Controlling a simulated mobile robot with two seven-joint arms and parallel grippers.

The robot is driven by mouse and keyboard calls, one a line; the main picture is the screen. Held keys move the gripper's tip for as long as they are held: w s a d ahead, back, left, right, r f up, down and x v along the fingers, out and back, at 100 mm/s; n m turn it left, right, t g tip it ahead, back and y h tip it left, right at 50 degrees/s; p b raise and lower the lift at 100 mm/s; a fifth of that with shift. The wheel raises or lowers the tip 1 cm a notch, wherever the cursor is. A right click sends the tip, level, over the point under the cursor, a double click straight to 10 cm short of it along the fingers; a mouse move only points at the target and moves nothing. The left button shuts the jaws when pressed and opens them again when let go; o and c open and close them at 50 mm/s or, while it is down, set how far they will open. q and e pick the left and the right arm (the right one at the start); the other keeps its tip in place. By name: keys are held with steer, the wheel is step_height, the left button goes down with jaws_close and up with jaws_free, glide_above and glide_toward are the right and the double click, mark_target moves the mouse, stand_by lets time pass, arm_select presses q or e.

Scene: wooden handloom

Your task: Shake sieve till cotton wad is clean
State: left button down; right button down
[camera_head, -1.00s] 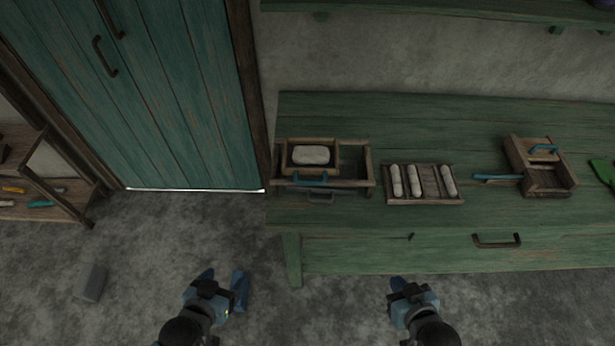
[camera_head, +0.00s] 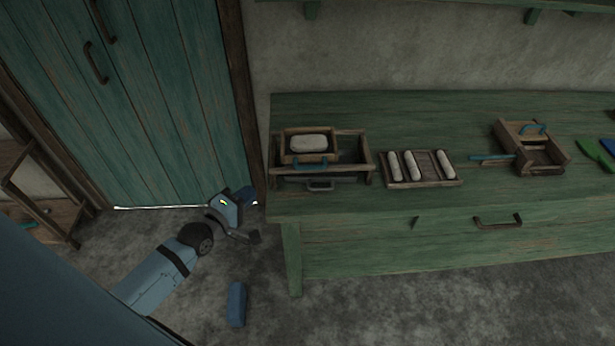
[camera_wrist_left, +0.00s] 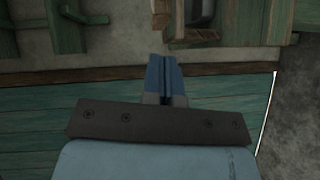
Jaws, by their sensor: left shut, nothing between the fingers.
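The white cotton wad (camera_head: 309,144) lies inside a small wooden sieve (camera_head: 285,148) at the left end of the green bench. The sieve has a blue handle (camera_head: 310,164) on its front and rests on a larger wooden frame (camera_head: 366,158). Whether the wad is clean is too small to tell. My left gripper (camera_head: 248,196) is raised in front of the teal door, left of the bench and apart from the sieve. Its blue fingers (camera_wrist_left: 165,75) are together and empty in the left wrist view.
A tray (camera_head: 420,184) of white cotton rolls stands right of the frame. Further right is a wooden box (camera_head: 555,166) with blue handles, then a green tool (camera_head: 594,155). The teal door (camera_head: 150,100) is close on the left. A blue shape (camera_head: 236,303) shows low over the floor.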

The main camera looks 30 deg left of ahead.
arm_select(q)
glide_toward(294, 167)
steer(key=w+a, duration=0.2)
steer(key=w, duration=0.3)
steer(key=shift+w+d+f+p, duration=0.2)
steer(key=shift+w+d+p, duration=0.35)
steer(key=shift+w+d, duration=0.25)
steer(key=shift+w+d+f, duration=0.15)
steer(key=shift+w+d, duration=0.2)
steer(key=shift+d, duration=0.25)
steer(key=shift+d, duration=0.1)
